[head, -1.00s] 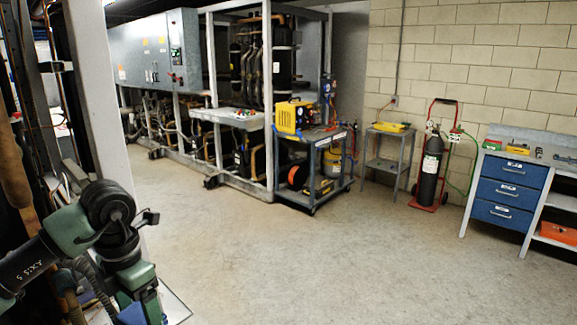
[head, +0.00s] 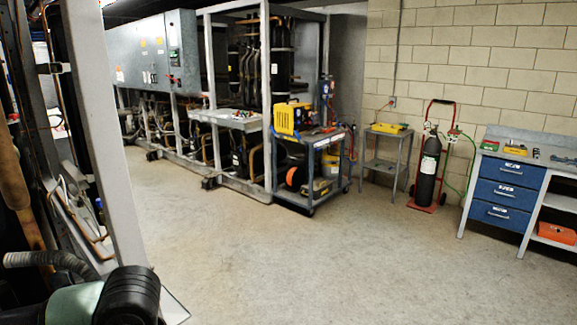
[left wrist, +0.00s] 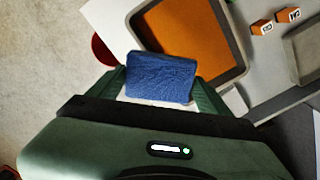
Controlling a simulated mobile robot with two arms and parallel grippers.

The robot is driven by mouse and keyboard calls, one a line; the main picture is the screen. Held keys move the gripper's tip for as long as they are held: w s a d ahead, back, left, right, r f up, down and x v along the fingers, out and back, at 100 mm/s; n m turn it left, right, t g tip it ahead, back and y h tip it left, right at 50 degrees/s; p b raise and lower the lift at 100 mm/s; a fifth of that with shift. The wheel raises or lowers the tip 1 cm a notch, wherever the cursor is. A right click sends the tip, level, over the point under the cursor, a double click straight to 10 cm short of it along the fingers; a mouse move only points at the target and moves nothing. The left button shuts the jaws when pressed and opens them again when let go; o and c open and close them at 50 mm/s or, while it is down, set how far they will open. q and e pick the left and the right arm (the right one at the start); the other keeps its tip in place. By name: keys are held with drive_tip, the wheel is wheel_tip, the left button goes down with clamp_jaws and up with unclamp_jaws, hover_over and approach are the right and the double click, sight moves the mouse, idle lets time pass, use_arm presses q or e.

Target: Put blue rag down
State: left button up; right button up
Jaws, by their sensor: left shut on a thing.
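The blue rag (left wrist: 162,77) is between the two green fingers of my left gripper (left wrist: 160,88) in the left wrist view. The gripper is shut on it. Beyond the rag is a grey-rimmed tray (left wrist: 240,75) with an orange bottom (left wrist: 195,35); the rag overlaps its near left part in the picture. I cannot tell whether the rag touches the tray. In the head view only part of my left arm shows at the bottom left, and the rag is out of sight. My right gripper is not in view.
In the left wrist view, two small orange blocks (left wrist: 262,26) (left wrist: 288,14) with labels sit right of the tray, near another grey container (left wrist: 304,50). A red round thing (left wrist: 103,50) is at the left. In the head view, a post (head: 105,140) stands near my arm; the middle floor (head: 290,240) is clear.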

use_arm(q)
drive_tip(key=shift+s+d+f+m, duration=0.15)
drive_tip(key=shift+s+m, duration=0.2)
drive_tip(key=shift+m, duration=0.35)
drive_tip(key=w+a+r+n+b, duration=0.3)
drive_tip(key=w+a+r+n, duration=0.35)
drive_tip(key=w+a, duration=0.75)
drive_tip(key=shift+m, duration=0.55)
drive_tip(key=f, duration=0.4)
drive_tip(key=f+p, duration=0.1)
drive_tip(key=f, duration=0.3)
drive_tip(key=w+f, duration=0.1)
drive_tip(key=f, duration=0.3)
drive_tip(key=shift+d+f, duration=0.15)
drive_tip(key=shift+f, duration=0.15)
wheel_tip(320, 180, down, 5)
drive_tip(key=shift+f+p, duration=0.1)
drive_tip(key=shift+p, duration=0.6)
